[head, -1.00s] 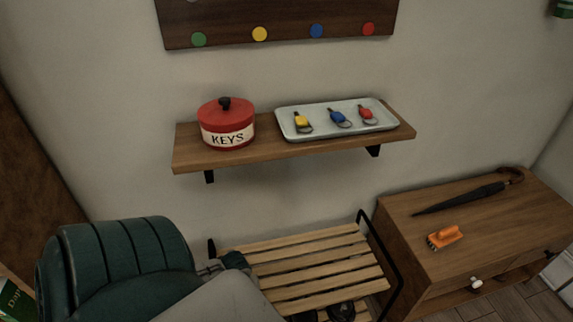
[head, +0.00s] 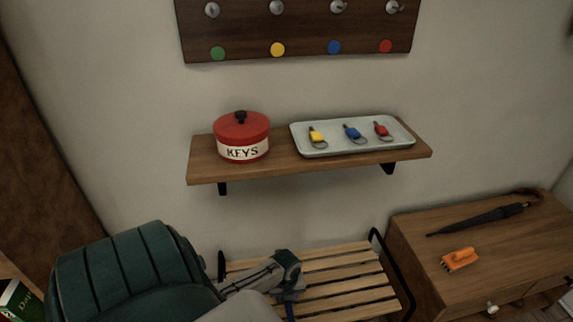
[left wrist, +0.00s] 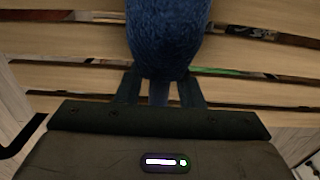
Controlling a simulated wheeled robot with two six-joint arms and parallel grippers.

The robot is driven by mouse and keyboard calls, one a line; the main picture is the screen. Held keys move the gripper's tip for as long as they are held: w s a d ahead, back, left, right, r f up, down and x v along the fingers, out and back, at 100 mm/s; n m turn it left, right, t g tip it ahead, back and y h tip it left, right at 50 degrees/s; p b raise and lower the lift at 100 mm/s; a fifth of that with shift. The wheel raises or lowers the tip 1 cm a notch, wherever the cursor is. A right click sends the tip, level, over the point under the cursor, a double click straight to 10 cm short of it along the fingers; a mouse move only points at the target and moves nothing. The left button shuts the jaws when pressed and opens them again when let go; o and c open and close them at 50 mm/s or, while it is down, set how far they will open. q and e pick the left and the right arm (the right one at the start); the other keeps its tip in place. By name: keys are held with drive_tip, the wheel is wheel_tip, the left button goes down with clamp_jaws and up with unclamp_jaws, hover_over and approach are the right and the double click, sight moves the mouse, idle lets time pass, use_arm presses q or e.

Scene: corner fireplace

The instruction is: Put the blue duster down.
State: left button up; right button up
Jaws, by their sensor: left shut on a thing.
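The blue duster (left wrist: 165,40) fills the top middle of the left wrist view, its fluffy blue body above the slatted wooden bench (head: 345,277). My left gripper (left wrist: 162,92) is shut on its narrow end. In the head view, my left gripper (head: 290,294) is over the left part of the bench, and only a small blue piece shows below it. I cannot tell whether the duster touches the slats. My right gripper is not in view.
A wall shelf (head: 285,168) above the bench holds a red KEYS tin (head: 242,140) and a tray (head: 345,148) with three key fobs. A cabinet (head: 430,240) at right bears an umbrella (head: 480,220) and an orange brush (head: 460,259). A green padded thing (head: 125,270) stands at left.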

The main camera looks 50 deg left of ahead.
use_arm(q)
drive_tip(key=shift+f, duration=0.15)
drive_tip(key=o, duration=1)
drive_tip(key=shift+f, duration=0.1)
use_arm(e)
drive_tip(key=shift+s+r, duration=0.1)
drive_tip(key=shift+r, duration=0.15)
use_arm(q)
drive_tip(key=shift+r, duration=0.45)
wheel_tip(320, 180, up, 11)
drive_tip(key=shift+r+p, duration=0.2)
drive_tip(key=shift+p, duration=0.5)
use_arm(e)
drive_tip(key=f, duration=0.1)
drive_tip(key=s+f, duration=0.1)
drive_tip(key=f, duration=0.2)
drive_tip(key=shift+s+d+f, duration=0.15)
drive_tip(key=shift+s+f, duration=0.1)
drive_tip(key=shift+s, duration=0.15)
use_arm(q)
drive_tip(key=shift+s+f, duration=0.1)
